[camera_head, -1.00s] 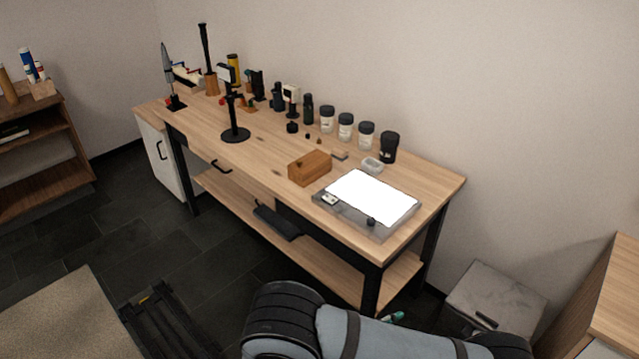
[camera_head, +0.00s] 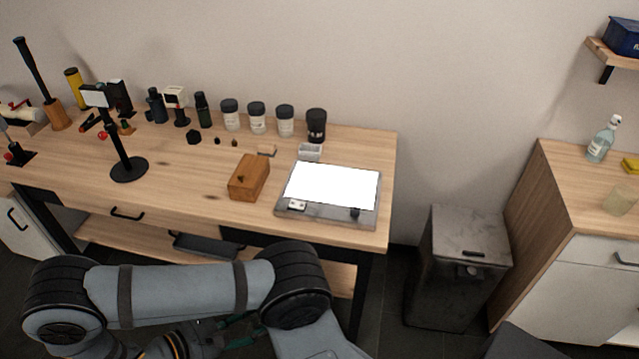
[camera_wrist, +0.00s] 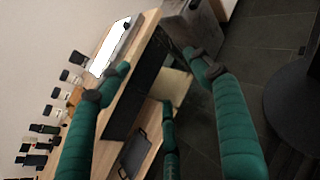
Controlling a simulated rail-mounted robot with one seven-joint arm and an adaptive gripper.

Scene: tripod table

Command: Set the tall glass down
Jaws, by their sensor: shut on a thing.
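My gripper (camera_wrist: 165,78) has dark green fingers, set around a pale, yellowish shape that I take to be the tall glass (camera_wrist: 173,87). Its outline is faint against the table shelf behind, so its tilt cannot be told. In the head view, only bits of the green fingers (camera_head: 238,330) show below my arm, in front of the workbench, and the held glass is hidden. A pale see-through tumbler (camera_head: 620,200) is cut by the right edge on the cabinet.
The workbench (camera_head: 200,205) holds a lit panel (camera_head: 332,186), a wooden box (camera_head: 249,177), a black stand (camera_head: 128,168) and several jars (camera_head: 257,117). A grey bin (camera_head: 455,270) stands between it and the cabinet (camera_head: 590,215). A bottle (camera_head: 604,139) stands there; the cabinet top's front-left part is bare.

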